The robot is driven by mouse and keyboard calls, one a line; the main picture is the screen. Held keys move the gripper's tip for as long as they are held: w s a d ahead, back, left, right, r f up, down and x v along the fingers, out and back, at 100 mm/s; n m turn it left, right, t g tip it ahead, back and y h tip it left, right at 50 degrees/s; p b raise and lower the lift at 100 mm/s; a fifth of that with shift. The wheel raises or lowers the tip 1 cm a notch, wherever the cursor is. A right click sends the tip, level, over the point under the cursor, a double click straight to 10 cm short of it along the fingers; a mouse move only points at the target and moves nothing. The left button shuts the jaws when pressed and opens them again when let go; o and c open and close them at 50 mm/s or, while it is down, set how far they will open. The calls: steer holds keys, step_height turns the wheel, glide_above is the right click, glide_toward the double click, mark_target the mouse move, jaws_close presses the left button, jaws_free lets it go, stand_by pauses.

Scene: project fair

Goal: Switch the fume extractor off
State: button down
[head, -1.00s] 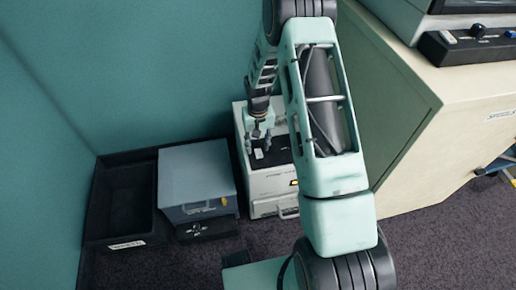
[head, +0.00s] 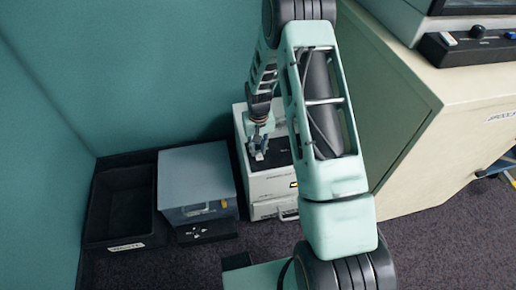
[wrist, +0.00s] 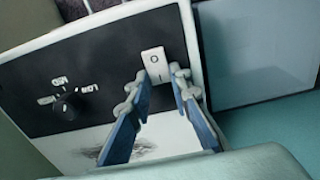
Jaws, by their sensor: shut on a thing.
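The fume extractor (head: 272,186) is a white box with a black top panel, standing against the teal wall beside the cabinet. In the wrist view its black panel (wrist: 105,65) carries a white rocker switch (wrist: 153,58) marked O and I, with the O end farther from my gripper. My gripper (wrist: 161,79) has a fingertip on each side of the rocker's near part and is shut on it. In the head view my gripper (head: 259,150) is over the panel, and the switch is too small to make out. Which way the rocker is tipped I cannot tell.
A black dial (wrist: 67,106) with worded settings sits left of the switch. A grey-blue box (head: 197,178) stands close left of the extractor, with a black bin (head: 122,207) beyond it. A beige cabinet (head: 425,150) closes off the right. Open carpet lies in front.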

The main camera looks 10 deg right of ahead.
steer(key=shift+s+t+b, duration=0.4)
steer(key=shift+t+b, duration=0.65)
steer(key=shift+t, duration=0.15)
steer(key=shift+r+t, duration=0.1)
steer(key=shift+t, duration=0.2)
steer(key=c, duration=1.8)
jaws_free()
steer(key=shift+o, duration=0.2)
steer(key=shift+r, duration=0.1)
steer(key=v, duration=1.1)
steer(key=shift+r, duration=0.4)
steer(key=shift+s, duration=0.15)
